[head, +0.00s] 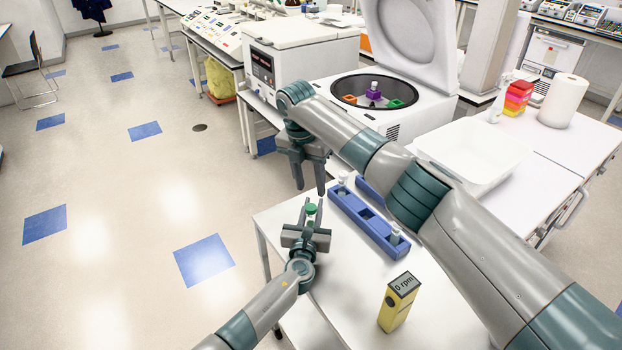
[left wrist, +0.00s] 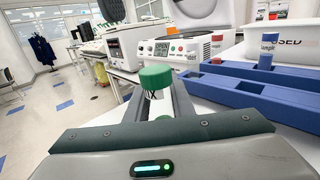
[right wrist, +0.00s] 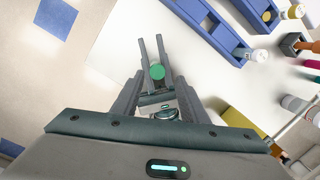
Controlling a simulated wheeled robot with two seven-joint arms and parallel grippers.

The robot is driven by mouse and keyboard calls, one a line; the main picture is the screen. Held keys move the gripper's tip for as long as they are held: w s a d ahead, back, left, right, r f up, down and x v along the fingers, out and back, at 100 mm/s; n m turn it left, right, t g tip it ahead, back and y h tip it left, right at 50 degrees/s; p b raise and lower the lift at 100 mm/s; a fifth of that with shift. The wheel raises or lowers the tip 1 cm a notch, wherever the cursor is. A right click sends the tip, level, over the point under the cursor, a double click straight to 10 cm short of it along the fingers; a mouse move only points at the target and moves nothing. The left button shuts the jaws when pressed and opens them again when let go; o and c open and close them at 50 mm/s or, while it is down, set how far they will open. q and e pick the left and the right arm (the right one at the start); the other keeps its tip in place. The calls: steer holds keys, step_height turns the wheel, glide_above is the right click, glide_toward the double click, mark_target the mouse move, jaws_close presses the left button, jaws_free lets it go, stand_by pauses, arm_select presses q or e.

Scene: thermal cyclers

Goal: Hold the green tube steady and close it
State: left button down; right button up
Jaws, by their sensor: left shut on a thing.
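The left fingers are shut on the tube body below the cap. My right gripper (head: 309,185) is open and empty, pointing down above the tube. In the right wrist view the cap (right wrist: 157,72) lies ahead of the gap between the right fingers, apart from them.
A yellow device (head: 399,302) reading 0 rpm stands at the front. The open centrifuge (head: 415,118) and a white bin (head: 472,155) are behind. Floor lies free to the left.

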mark_target(311, 207)
steer(key=n, duration=0.1)
steer(key=r+n, duration=0.1)
steer(key=n+y, duration=0.1)
steer(key=shift+d+r+n+g, duration=0.15)
steer(key=shift+r+n+g, duration=0.1)
steer(key=shift+n+g, duration=0.05)
steer(key=shift+f, duration=0.15)
steer(key=shift+f, duration=3.9)
jaws_close()
